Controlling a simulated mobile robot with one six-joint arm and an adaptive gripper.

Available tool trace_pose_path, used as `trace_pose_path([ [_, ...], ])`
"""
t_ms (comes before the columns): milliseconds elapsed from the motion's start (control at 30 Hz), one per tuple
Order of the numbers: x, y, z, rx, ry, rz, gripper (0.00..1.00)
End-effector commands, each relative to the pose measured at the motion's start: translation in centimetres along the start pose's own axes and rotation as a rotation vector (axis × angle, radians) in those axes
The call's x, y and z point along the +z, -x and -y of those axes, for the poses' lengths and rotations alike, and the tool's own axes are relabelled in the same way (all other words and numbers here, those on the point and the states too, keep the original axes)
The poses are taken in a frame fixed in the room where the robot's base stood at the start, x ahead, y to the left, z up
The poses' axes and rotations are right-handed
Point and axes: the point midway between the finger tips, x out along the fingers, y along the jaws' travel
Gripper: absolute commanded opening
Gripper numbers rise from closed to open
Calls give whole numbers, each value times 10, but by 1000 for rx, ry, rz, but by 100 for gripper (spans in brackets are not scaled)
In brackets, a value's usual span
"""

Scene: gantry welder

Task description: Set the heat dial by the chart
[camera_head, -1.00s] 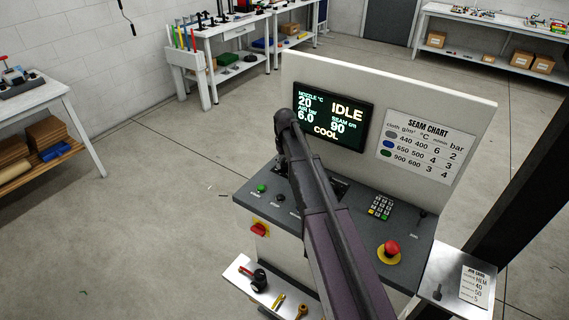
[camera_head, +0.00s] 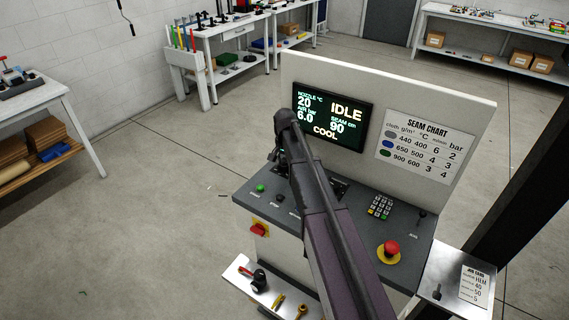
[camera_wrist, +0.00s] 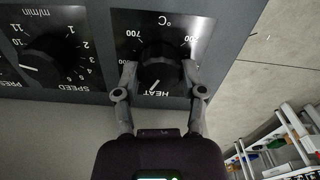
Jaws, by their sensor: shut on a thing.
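The heat dial (camera_wrist: 162,68) is a round black knob on a black scale plate marked °C, seen upside down in the wrist view. Its white pointer line slants toward the lower left, near the HEAT label; a 700 shows on the scale, and other figures are partly hidden. My gripper (camera_wrist: 160,74) is shut on the dial, one finger on each side. In the head view my arm hides the dial. The seam chart (camera_head: 425,145) on the back panel lists cloth weight, °C, m/min and bar in three rows: 440 400 6 2; 650 500 4 3; 900 600 3 4.
The speed dial (camera_wrist: 60,55) sits beside the heat dial. The screen (camera_head: 332,117) reads IDLE, COOL, nozzle 20. A red stop button (camera_head: 391,248) and keypad (camera_head: 381,207) are on the console. A job card (camera_head: 475,285) lies at right, its text mostly too small. A dark post stands at right.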

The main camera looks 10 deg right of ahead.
Motion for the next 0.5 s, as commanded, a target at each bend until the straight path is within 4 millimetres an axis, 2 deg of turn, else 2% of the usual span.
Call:
trace_pose_path([
  [500, 2, 0, -1, 2, -37, 3, 6],
])
